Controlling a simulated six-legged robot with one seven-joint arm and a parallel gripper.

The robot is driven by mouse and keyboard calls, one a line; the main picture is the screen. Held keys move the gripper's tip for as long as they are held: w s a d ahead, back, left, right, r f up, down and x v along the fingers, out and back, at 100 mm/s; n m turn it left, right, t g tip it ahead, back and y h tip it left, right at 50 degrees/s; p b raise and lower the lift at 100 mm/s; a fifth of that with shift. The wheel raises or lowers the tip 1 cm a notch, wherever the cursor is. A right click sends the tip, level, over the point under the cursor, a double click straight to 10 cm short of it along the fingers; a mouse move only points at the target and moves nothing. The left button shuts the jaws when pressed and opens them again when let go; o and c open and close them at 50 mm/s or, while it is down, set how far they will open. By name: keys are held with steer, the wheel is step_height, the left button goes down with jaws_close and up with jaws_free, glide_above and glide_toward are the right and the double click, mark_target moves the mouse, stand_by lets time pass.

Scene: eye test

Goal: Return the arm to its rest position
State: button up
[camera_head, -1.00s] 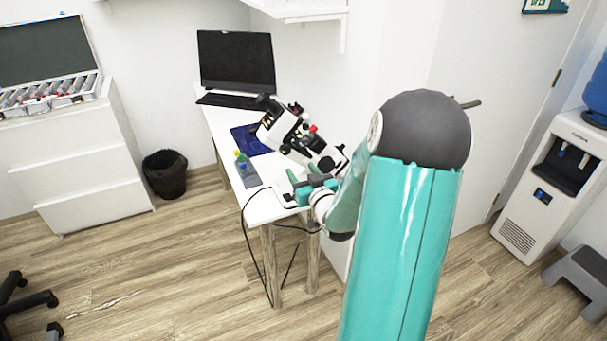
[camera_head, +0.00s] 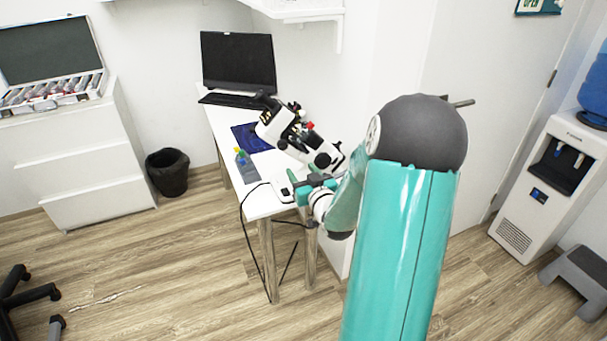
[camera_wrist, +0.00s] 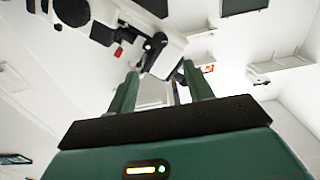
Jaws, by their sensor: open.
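My gripper (camera_head: 301,178) is at the front right edge of the white desk (camera_head: 262,203), at the end of my teal arm. Its two green fingers stand apart with nothing seen held between them, as the wrist view (camera_wrist: 160,72) also shows. A white and black microscope (camera_head: 290,137) stands on the desk just behind the gripper. In the wrist view the microscope (camera_wrist: 158,52) shows beyond the fingertips; I cannot tell whether they touch it.
A monitor (camera_head: 238,62) and keyboard (camera_head: 240,100) are at the desk's back. A black bin (camera_head: 167,173), white drawers (camera_head: 85,160) and a water dispenser (camera_head: 548,185) stand around. Floor in front is clear.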

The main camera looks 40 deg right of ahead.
stand_by(0.4)
steer(key=s+a+r+n+g+y, duration=0.1)
steer(key=a+r+g, duration=0.25)
steer(key=a, duration=0.35)
steer(key=s+a+r+n+g, duration=0.1)
steer(key=a+r+g, duration=0.25)
steer(key=a, duration=0.45)
steer(key=s+a+r+g+y, duration=0.2)
steer(key=s+a, duration=0.6)
steer(key=s, duration=0.2)
steer(key=s+a+r+n+g+y, duration=0.1)
steer(key=s+a+r+g+y, duration=0.1)
steer(key=s+a, duration=0.6)
steer(key=shift+s+a+r+g, duration=0.15)
steer(key=shift+s+r+g, duration=0.2)
steer(key=shift+s, duration=0.85)
steer(key=shift+f, duration=0.1)
